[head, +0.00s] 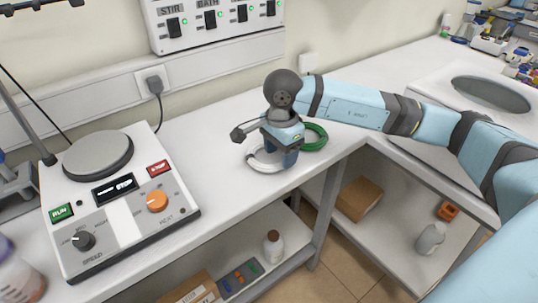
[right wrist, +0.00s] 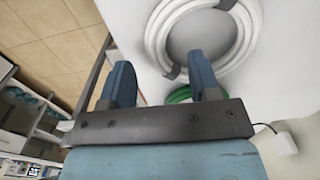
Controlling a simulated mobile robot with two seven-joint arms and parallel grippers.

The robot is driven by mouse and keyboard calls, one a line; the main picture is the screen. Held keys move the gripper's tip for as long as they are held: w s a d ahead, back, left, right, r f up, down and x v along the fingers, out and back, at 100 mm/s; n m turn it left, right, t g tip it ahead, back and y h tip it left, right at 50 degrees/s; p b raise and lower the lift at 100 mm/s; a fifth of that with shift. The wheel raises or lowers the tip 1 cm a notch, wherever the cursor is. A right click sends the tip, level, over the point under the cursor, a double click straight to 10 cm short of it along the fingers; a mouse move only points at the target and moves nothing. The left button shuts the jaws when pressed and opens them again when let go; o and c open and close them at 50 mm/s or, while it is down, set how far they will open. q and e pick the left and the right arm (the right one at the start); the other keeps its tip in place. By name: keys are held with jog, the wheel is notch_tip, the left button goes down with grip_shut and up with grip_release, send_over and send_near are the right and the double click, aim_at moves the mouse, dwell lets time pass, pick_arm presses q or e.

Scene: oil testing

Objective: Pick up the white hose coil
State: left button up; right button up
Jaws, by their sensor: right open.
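The white hose coil (head: 262,164) lies flat on the white bench top, partly hidden behind my right gripper (head: 285,155) in the head view. In the right wrist view the white hose coil (right wrist: 157,45) is a ring bound with dark ties at the top of the picture. My right gripper (right wrist: 161,75) shows there with its two blue fingers apart and nothing between them. One fingertip is close to the ring's near edge; I cannot tell whether they touch. My left gripper is not in view.
A green hose coil (head: 318,139) lies just right of the white one; it also shows in the right wrist view (right wrist: 180,96). A hotplate-type device (head: 120,215) stands at the left. The bench's front edge is close. A lower shelf holds a white bottle (head: 273,246).

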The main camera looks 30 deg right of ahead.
notch_tip(320, 180, down, 3)
jog(key=shift+r, duration=0.1)
jog(key=shift+c, duration=0.2)
jog(key=c, duration=1)
jog(key=shift+o, duration=0.2)
notch_tip(320, 180, up, 20)
jog(key=p, duration=0.1)
